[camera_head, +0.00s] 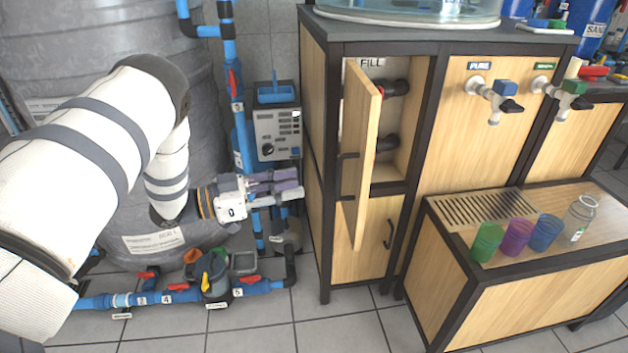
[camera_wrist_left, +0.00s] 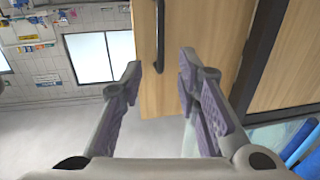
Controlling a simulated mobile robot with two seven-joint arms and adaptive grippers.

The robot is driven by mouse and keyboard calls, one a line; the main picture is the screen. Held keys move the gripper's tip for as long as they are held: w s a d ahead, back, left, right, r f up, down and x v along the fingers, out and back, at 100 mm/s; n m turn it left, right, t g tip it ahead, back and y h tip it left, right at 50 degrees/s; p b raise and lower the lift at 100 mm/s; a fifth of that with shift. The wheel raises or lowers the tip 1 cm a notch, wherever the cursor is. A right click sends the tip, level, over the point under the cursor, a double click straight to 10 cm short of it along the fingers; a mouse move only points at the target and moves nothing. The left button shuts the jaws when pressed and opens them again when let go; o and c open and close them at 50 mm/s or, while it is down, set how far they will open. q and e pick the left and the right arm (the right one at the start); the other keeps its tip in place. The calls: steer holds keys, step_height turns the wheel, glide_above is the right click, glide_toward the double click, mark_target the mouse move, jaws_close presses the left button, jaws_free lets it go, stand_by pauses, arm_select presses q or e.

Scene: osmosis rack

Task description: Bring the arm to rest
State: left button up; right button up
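My left arm (camera_head: 100,140) is white with grey bands and reaches in from the left in the head view. Its left gripper (camera_head: 298,183) has purple-padded fingers pointing right, towards the half-open wooden cabinet door (camera_head: 361,150). In the left wrist view the gripper (camera_wrist_left: 160,62) has its fingers spread, with nothing held between them. The door (camera_wrist_left: 160,95) and its dark handle (camera_wrist_left: 160,35) show beyond the fingertips, apart from them. My right gripper is not in view.
Blue pipes (camera_head: 236,100) and a grey control box (camera_head: 277,133) stand close by the gripper. A large grey tank (camera_head: 110,45) is behind the arm. Green (camera_head: 487,241), purple (camera_head: 516,236) and blue (camera_head: 545,232) cups and a glass bottle (camera_head: 578,215) stand on the low bench. Grey floor is free in front.

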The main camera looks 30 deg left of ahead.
arm_select(q)
steer(key=shift+s+a, duration=0.25)
steer(key=shift+s, duration=0.05)
steer(key=s+d+f+n+g+y+p, duration=0.1)
steer(key=s+d+f+n+y, duration=0.2)
steer(key=f, duration=0.4)
steer(key=s+d+f+n+g+y, duration=0.1)
steer(key=d+f+n+g+y, duration=0.1)
steer(key=f+y, duration=0.3)
steer(key=s+d+f+n+g+y, duration=0.1)
steer(key=s+d+f+g, duration=0.2)
steer(key=s, duration=0.4)
steer(key=s+d+f+n+g+y, duration=0.1)
steer(key=s+f+g, duration=0.1)
steer(key=s+f, duration=0.4)
steer(key=s+d+r+n+g+y+p, duration=0.1)
steer(key=s+d+g, duration=0.2)
steer(key=s, duration=2)
steer(key=g, duration=0.5)
steer(key=shift+s+d+g, duration=0.15)
steer(key=shift+s+g, duration=0.15)
steer(key=shift+s, duration=0.1)
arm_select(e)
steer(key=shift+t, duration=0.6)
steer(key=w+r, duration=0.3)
